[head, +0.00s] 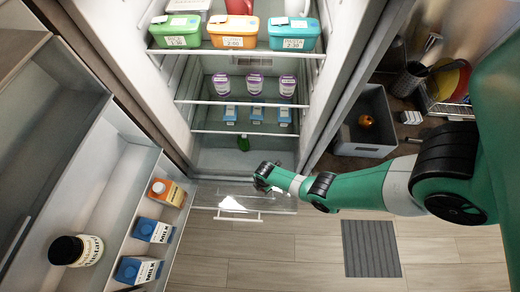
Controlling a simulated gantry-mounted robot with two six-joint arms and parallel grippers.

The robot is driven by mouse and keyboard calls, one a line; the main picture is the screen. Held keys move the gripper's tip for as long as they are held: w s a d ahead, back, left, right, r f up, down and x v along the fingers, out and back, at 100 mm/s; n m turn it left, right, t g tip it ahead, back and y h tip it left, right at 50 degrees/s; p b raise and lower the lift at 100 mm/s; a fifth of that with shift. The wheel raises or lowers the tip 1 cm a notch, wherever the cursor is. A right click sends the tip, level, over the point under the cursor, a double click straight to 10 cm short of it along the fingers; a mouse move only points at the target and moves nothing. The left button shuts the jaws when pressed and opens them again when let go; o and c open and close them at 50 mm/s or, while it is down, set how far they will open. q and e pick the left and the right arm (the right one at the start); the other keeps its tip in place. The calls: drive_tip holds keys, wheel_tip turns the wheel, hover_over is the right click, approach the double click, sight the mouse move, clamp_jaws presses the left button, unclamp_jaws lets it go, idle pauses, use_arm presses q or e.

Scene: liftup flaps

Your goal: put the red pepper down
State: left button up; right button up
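An orange-red roundish thing (366,121) lies in the grey bin at the right; it is too small to tell whether it is the red pepper. No other red pepper can be made out. My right gripper (262,176), at the end of the green arm, is above the pulled-out clear drawer (235,198) at the fridge's bottom. Its fingers are small and dark, and I see nothing red in them. My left gripper is not in view.
A green item (244,143) stands in the fridge's bottom. Tubs, purple-white cups and blue packs fill the shelves above. The open door (90,190) at the left holds cartons and a mustard jar (76,250). The grey bin (352,146) stands to the right.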

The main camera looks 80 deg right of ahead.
drive_tip(key=shift+f, duration=0.2)
wheel_tip(320, 180, down, 4)
drive_tip(key=b, duration=0.3)
drive_tip(key=shift+b, duration=0.4)
drive_tip(key=shift+r, duration=0.25)
drive_tip(key=shift+f, duration=0.2)
drive_tip(key=o, duration=1.6)
drive_tip(key=shift+r, duration=0.1)
drive_tip(key=r+p, duration=1.2)
drive_tip(key=shift+s+a+r+p, duration=0.1)
drive_tip(key=shift+s+a+p, duration=0.15)
drive_tip(key=shift+s+p, duration=0.15)
drive_tip(key=shift+r, duration=0.1)
